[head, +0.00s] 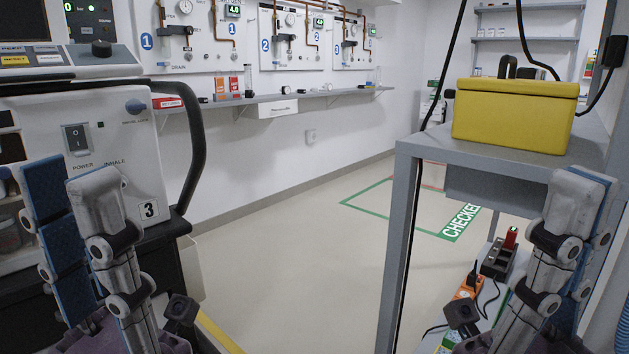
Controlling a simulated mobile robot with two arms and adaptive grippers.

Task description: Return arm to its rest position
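My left gripper (72,190) is at the lower left, in front of a white ventilator-like machine marked 3 (120,175). Its blue-padded finger and grey finger stand upright and apart, with nothing seen between them. My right gripper (592,200) is at the lower right, upright in front of the grey stand. Its grey finger covers most of the other finger, so only a blue strip shows and the gap is hidden. No held object shows in it.
A yellow box (513,115) sits on the grey stand (480,158); cables hang there. An orange device (468,287) and a socket strip (498,260) lie low on the right. A wall shelf (270,97) runs behind. Clear floor (290,270) lies between.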

